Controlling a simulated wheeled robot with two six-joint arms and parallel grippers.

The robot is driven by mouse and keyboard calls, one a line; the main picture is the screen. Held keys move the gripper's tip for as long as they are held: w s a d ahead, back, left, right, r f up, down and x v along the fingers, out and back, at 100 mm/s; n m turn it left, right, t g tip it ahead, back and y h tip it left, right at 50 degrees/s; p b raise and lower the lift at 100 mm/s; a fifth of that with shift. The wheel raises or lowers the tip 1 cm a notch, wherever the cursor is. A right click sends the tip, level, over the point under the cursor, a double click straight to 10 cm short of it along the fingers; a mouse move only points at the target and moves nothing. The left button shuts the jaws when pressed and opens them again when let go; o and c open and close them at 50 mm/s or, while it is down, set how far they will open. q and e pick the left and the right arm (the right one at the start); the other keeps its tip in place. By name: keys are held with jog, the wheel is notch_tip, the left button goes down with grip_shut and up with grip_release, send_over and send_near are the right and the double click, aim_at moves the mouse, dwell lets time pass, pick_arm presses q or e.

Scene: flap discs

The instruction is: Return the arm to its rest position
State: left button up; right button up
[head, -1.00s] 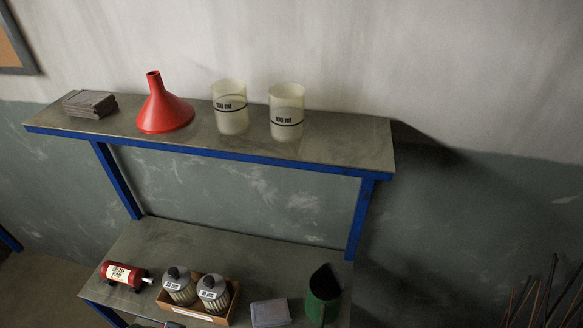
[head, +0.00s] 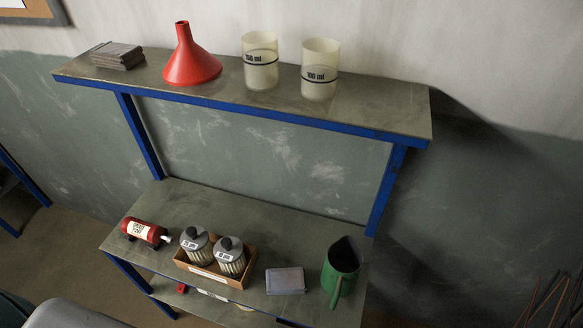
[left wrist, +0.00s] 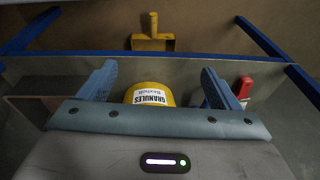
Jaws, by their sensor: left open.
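My left gripper (left wrist: 158,70) shows in the left wrist view with its two blue fingers spread apart. Nothing is held between them. A yellow container labelled GRANULES (left wrist: 150,96) shows beyond the gripper body, between the fingers in the picture; its lower part is hidden by the gripper. Neither gripper shows in the head view, and my right gripper is in no view.
The head view shows a blue-framed bench with an upper shelf (head: 385,112) holding a red funnel (head: 191,62) and two beakers. The lower shelf (head: 180,205) holds a red pump (head: 144,231), a box of filters (head: 240,279) and a green jug (head: 341,268). A yellow tool (left wrist: 153,43) lies beyond my left gripper.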

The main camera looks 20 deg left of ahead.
pick_arm(q)
jog(key=s+f+g+b, duration=0.1)
jog(key=s+f+b, duration=0.1)
jog(key=s+f, duration=1.4)
jog(key=shift+a+f, duration=0.45)
jog(key=shift+f, duration=0.25)
